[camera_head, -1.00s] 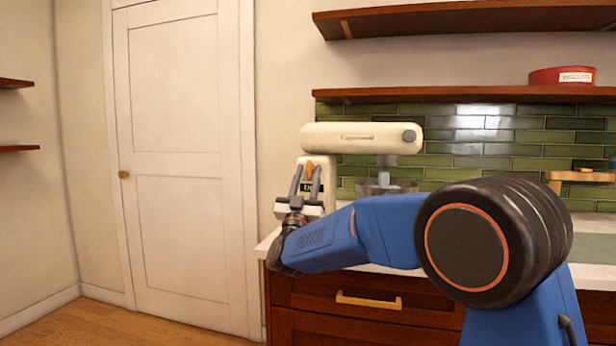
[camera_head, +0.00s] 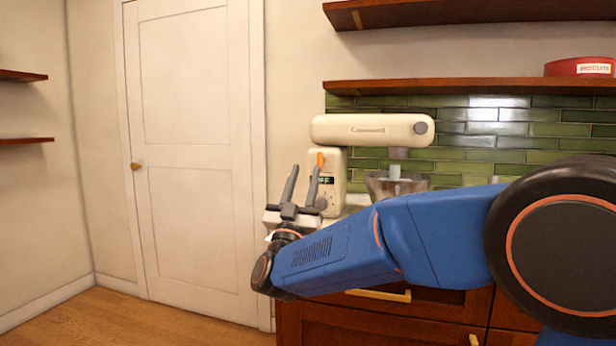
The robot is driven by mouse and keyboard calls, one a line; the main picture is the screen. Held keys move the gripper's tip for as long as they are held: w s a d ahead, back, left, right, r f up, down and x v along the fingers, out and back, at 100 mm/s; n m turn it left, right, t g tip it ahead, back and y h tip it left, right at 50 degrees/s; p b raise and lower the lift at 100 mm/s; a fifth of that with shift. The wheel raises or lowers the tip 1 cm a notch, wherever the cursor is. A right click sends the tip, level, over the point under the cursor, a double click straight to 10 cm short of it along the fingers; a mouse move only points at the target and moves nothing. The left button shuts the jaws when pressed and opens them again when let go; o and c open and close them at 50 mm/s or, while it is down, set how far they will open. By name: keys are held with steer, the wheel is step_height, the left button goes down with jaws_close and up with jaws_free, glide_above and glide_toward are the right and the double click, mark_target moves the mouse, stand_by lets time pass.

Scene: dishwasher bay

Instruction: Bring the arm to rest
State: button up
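My blue arm reaches across the right half of the head view, from the right edge toward the middle. My gripper (camera_head: 303,182) is at its left end, with its two dark fingers pointing up and spread apart. Nothing shows between the fingers. The gripper is in front of the left end of the cream stand mixer (camera_head: 333,180) in the picture and covers part of its base. I cannot tell how far apart they are.
The mixer with its metal bowl (camera_head: 397,184) stands at the counter's left end, before green tiles. Wooden drawers (camera_head: 400,324) are below, partly behind my arm. A red tin (camera_head: 580,67) sits on the lower shelf (camera_head: 450,87). A white door (camera_head: 190,150) and clear floor (camera_head: 150,320) are left.

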stand_by(0.3)
steer(key=w+d+f+n+g+y, duration=0.1)
steer(key=d+f+n+g+y, duration=0.25)
steer(key=d+n+y, duration=0.55)
steer(key=s+d+f+m+g+y, duration=0.2)
steer(key=s+d+f+g+y, duration=0.1)
steer(key=s+d+f+g, duration=0.5)
steer(key=s+d+f+m+g+h, duration=0.1)
steer(key=s+d+f+g, duration=0.2)
steer(key=s+f, duration=0.5)
steer(key=s+d+f+m+g+h, duration=0.1)
steer(key=s+d+f+g, duration=0.2)
steer(key=s, duration=0.9)
steer(key=s+d+f+m+g+h, duration=0.1)
steer(key=s+d+f+g+h, duration=0.1)
steer(key=s+d+f, duration=0.6)
step_height(320, 180, down, 5)
steer(key=s+g, duration=0.1)
steer(key=s, duration=0.2)
steer(key=shift+w+g, duration=0.1)
steer(key=shift+g, duration=0.15)
